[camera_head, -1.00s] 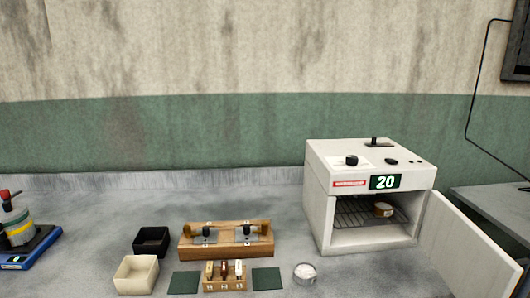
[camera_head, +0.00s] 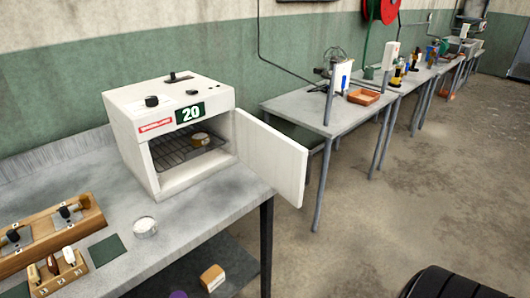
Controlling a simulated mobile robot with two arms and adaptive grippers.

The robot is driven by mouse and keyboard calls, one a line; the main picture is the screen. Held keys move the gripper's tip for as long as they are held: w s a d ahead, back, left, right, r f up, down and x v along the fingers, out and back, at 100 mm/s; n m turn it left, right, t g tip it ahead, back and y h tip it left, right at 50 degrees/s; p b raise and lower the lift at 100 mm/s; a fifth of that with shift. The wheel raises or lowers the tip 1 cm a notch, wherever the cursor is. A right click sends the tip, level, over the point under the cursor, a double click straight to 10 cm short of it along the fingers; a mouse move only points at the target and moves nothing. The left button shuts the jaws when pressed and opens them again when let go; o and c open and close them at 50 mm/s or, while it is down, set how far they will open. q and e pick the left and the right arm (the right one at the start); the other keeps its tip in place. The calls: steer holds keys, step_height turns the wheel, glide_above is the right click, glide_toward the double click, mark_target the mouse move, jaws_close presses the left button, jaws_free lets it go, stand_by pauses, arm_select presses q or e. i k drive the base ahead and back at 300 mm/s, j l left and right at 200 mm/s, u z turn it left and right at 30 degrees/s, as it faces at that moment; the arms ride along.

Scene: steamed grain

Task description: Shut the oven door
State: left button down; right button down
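The white oven (camera_head: 170,130) stands on the grey bench, with a display reading 20 on its front. Its door (camera_head: 270,158) is wide open, hinged at the right side of the opening and sticking out past the bench's right end. A small tan container (camera_head: 201,139) sits on the wire rack (camera_head: 175,152) inside. Neither gripper shows in the head view.
A box (camera_head: 212,278) lies on the lower shelf. Another table (camera_head: 320,109) stands to the right, with floor (camera_head: 350,220) free between. A black rounded object shows at lower right.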

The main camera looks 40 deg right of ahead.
mark_target(284, 165)
steer(key=l+u, duration=0.1)
steer(key=l, duration=0.4)
steer(key=l+u, duration=0.1)
steer(key=l, duration=0.4)
steer(key=l+u, duration=0.1)
steer(key=l, duration=0.4)
steer(key=k+l+u, duration=0.1)
steer(key=l, duration=0.4)
steer(key=k+l+u, duration=0.15)
steer(key=l, duration=0.35)
steer(key=l+u, duration=0.1)
steer(key=l, duration=0.4)
steer(key=k+l+u, duration=0.1)
steer(key=l, duration=0.35)
steer(key=k, duration=0.1)
